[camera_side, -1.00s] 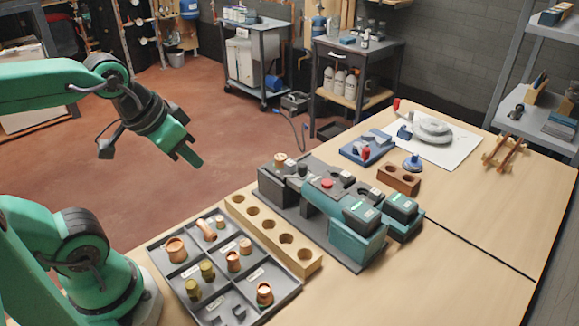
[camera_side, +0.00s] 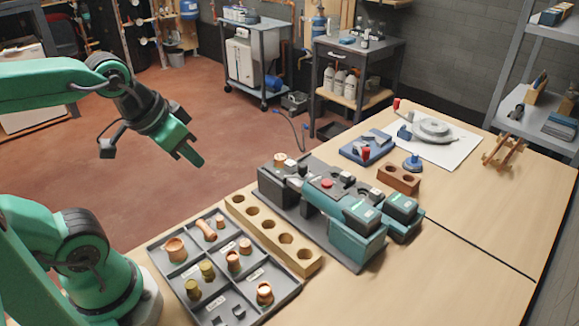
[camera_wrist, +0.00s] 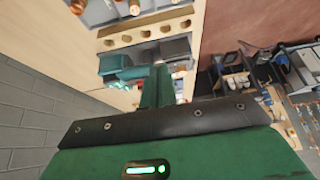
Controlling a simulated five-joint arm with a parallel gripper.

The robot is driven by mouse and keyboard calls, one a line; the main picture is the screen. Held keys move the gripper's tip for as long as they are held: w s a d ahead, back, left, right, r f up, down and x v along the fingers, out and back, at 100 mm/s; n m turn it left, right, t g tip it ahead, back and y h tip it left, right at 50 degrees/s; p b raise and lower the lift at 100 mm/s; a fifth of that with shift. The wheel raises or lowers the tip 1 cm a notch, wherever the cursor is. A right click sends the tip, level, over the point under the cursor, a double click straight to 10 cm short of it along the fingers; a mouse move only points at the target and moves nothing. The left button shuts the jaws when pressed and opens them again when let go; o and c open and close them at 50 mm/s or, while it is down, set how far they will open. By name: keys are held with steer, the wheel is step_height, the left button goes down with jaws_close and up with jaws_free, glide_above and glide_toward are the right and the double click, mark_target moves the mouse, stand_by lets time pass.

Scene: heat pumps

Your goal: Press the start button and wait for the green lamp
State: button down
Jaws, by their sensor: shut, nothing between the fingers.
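A dark grey and teal bench machine (camera_side: 318,200) stands on the wooden table. A red button (camera_side: 327,184) is on its top, and small green marks show on the teal blocks (camera_side: 363,212) at its near right end. I cannot tell which part is the start button or a lit lamp. A copper-coloured fitting (camera_side: 280,159) sits at its far left end. My gripper (camera_side: 191,155) is shut and empty, in the air left of the machine and apart from it. In the wrist view its green fingers (camera_wrist: 157,85) hide part of the machine.
A grey compartment tray (camera_side: 226,268) with several copper and brass fittings lies in front. A wooden block with holes (camera_side: 273,234) lies between tray and machine. A brown two-hole block (camera_side: 398,180) and blue tools (camera_side: 364,148) stand behind.

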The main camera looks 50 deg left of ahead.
steer(key=w+d+r+n+t+h, duration=0.1)
steer(key=w+d+n+t, duration=0.2)
steer(key=w, duration=1)
steer(key=n+h, duration=0.1)
steer(key=n, duration=0.2)
glide_above(322, 184)
step_height(322, 184, down, 2)
steer(key=shift+d, duration=0.1)
steer(key=shift+f, duration=0.15)
steer(key=shift+f, duration=4.25)
steer(key=shift+f, duration=0.85)
steer(key=shift+r, duration=0.85)
